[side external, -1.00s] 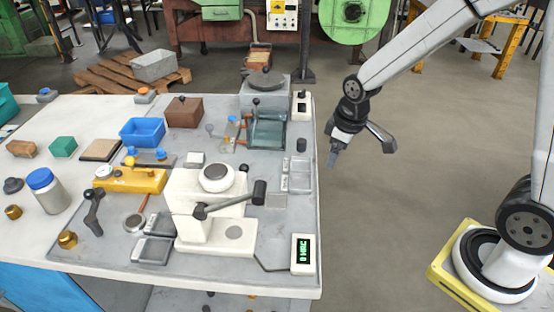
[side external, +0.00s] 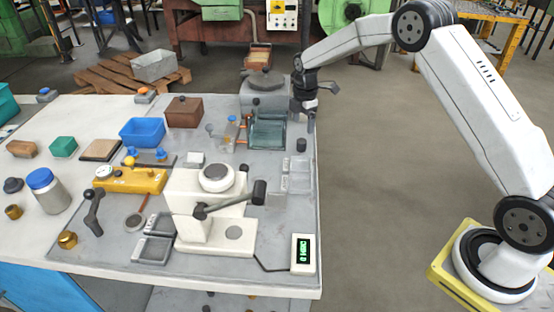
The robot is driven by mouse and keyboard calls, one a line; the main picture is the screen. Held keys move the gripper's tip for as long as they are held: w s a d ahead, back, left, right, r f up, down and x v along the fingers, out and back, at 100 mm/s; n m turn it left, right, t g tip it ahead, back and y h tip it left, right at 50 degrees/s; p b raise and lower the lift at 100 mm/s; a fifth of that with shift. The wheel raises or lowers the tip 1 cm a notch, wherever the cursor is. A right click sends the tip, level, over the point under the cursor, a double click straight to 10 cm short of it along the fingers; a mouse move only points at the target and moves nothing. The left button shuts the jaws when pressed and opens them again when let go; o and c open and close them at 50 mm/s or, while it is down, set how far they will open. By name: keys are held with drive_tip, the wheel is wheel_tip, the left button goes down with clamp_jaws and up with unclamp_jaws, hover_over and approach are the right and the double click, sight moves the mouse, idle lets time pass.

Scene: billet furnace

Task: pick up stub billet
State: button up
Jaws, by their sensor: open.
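A short dark grey cylinder (side external: 301,145) stands upright near the right edge of the grey bench top; it looks like the stub billet, though no label shows. My gripper (side external: 309,123) points down just behind and slightly to the right of it, close to the bench's right edge. My gripper is open, with nothing visible between its fingers. The fingers are small in this view, and their height above the bench is hard to judge. A small pale control box at the bench edge is mostly hidden behind my gripper.
A glass-sided tank (side external: 267,133) stands left of my gripper. A grey machine with a round lid (side external: 265,80) is behind it. A white hardness tester (side external: 215,215), a small divided tray (side external: 297,178) and a readout (side external: 303,254) are nearer. Open floor lies right of the bench.

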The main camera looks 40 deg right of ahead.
sight(302, 140)
drive_tip(key=shift+w+d+f+n, duration=0.5)
drive_tip(key=shift+w+n, duration=0.05)
drive_tip(key=shift+n, duration=0.05)
drive_tip(key=shift+f, duration=1.3)
drive_tip(key=shift+s+f, duration=0.1)
drive_tip(key=shift+f, duration=2.5)
clamp_jaws()
